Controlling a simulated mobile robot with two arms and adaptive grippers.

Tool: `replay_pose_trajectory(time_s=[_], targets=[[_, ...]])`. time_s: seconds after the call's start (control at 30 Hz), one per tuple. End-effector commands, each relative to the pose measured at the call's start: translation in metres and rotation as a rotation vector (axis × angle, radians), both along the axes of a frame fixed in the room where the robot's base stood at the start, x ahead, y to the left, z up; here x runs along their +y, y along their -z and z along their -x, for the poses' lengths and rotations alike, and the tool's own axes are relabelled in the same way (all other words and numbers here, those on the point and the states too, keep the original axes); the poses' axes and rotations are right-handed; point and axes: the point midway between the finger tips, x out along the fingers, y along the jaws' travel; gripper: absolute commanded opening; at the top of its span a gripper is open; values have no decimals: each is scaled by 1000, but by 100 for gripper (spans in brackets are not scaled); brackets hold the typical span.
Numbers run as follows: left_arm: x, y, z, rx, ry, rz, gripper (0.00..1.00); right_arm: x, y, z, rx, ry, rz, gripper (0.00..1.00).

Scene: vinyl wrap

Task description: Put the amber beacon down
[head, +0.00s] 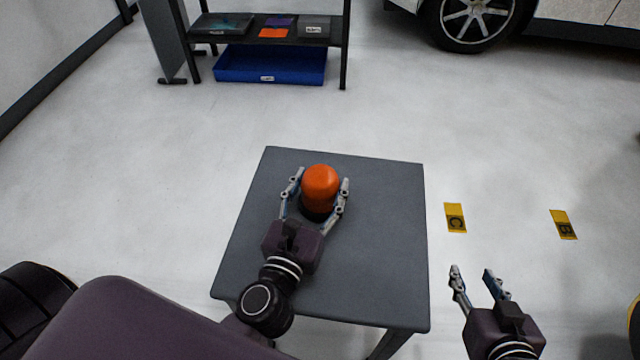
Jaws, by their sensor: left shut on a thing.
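The amber beacon (320,187) is an orange, round-topped cylinder with a dark base. It is over the far half of the grey table (380,260) in the head view. My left gripper (318,190) has its two fingers around the beacon's sides and is shut on it. The beacon looks upright. I cannot tell whether its base touches the table top, as the wrist and fingers partly hide it. My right gripper (474,272) is open and empty, off the table's right side.
A dark shelf rack (347,50) with a blue bin (270,65) and small flat items stands at the back. A car wheel (470,20) is at the top right. Yellow floor markers (455,217) (563,224) lie right of the table. The table's right half is clear.

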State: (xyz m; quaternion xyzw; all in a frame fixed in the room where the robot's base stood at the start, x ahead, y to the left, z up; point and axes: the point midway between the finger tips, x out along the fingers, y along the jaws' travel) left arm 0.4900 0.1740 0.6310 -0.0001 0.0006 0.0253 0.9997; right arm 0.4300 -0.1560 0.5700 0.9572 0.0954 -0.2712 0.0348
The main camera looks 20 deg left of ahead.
Motion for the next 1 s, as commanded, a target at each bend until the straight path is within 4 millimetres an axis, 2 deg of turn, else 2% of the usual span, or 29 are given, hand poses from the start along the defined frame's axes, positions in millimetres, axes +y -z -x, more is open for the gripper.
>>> replay_pose_trajectory(time_s=[0.27,0.3,0.47,0.9,1.0], targets=[[0,0,0,-4,1,0,27,1,-5,-4,-28,-1,-6,38],[0,2,0,0,0,0,57,2,-5,-5,-32,-1,-7,38],[0,2,0,0,0,0,74,2,-6,-5,-37,-2,-9,38],[0,-2,0,0,0,0,74,1,-1,0,3,-2,0,38],[-1,3,15,4,1,1,74,5,-12,-10,-67,-6,-16,38]])
